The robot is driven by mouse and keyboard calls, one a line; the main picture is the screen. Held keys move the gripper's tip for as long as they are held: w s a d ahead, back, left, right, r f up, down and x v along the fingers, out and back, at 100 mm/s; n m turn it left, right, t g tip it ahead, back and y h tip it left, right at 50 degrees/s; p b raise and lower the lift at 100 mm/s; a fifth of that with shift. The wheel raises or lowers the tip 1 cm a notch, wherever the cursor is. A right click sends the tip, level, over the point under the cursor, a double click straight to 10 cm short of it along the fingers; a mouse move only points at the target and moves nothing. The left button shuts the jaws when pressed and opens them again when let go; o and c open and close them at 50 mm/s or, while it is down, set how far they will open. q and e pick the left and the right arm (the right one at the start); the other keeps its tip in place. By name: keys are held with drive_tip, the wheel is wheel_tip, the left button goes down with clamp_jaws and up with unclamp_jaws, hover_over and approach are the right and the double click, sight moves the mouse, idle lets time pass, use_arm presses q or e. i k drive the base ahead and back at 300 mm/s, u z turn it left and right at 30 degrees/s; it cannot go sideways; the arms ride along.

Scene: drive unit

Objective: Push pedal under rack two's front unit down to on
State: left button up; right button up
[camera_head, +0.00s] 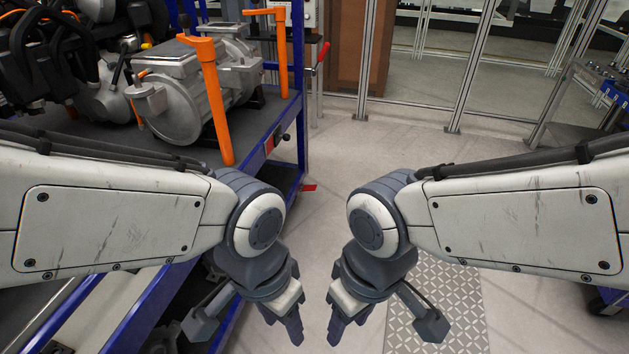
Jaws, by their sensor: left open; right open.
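A silver drive unit (185,95) sits on the dark shelf of a blue-framed rack (268,150) at the left, between upright orange posts. A small red pedal (309,188) sticks out low at the rack's right side, near the floor. Its exact tilt is hard to tell at this size, and no rack number is readable. My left gripper (248,327) is open and empty, in front of the rack's near end and nearer to me than the pedal. My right gripper (386,325) is open and empty to its right, over the floor. Neither touches the pedal.
A red-handled lever (321,58) stands behind the rack. A glass partition (490,65) runs along the back. A cart (592,95) with blue items stands at the far right. The grey floor right of the rack is clear, with a patterned floor plate (440,290) near me.

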sight(307, 187)
drive_tip(key=z, duration=0.1)
drive_tip(key=i, duration=2.2)
drive_tip(key=z, duration=0.35)
